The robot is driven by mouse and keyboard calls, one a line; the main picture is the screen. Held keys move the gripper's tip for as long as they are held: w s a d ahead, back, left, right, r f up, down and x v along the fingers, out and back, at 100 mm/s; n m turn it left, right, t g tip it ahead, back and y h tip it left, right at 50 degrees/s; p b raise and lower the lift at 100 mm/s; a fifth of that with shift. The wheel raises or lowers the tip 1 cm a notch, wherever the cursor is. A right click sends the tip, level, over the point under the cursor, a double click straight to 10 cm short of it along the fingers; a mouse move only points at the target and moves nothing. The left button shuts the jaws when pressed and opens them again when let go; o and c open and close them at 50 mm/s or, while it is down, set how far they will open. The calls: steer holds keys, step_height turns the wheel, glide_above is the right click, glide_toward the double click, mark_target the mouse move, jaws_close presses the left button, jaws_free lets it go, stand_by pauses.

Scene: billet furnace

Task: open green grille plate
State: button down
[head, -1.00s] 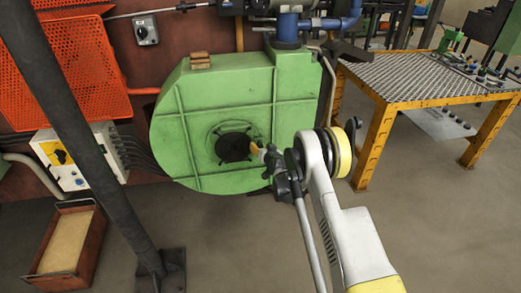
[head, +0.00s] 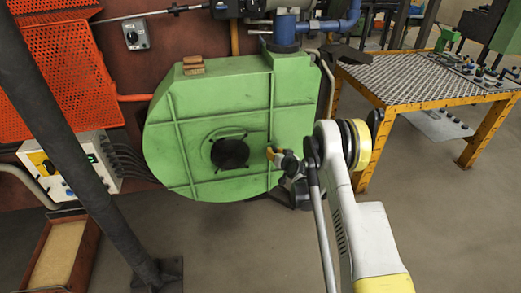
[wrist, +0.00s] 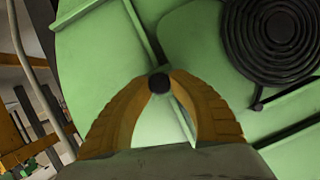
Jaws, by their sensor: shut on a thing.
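The dark round grille (head: 230,153) sits in a green ring on the front of the green blower housing (head: 200,105). In the wrist view, the grille (wrist: 277,35) shows concentric dark rings at upper right. My gripper (head: 270,153) is to the right of the grille in the head view, in front of the housing. In the wrist view, my yellow-brown fingers (wrist: 158,80) meet at a small dark round knob (wrist: 160,83), with the green surface behind. What the knob joins to is hidden by the fingers. I cannot tell whether the grille plate stands away from the housing.
A yellow-framed table (head: 420,80) with a mesh top stands at right. A dark post (head: 75,140) crosses the left side, before a grey control box (head: 75,165) and a rusty bin (head: 55,262). Open floor lies below the housing.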

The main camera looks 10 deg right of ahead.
steer(key=d, duration=0.9)
steer(key=shift+d, duration=0.1)
steer(key=c, duration=1.2)
jaws_free()
steer(key=shift+o, duration=0.2)
steer(key=shift+s, duration=0.1)
steer(key=v, duration=1.1)
steer(key=shift+s+r, duration=0.2)
steer(key=shift+s, duration=0.15)
steer(key=shift+r, duration=0.1)
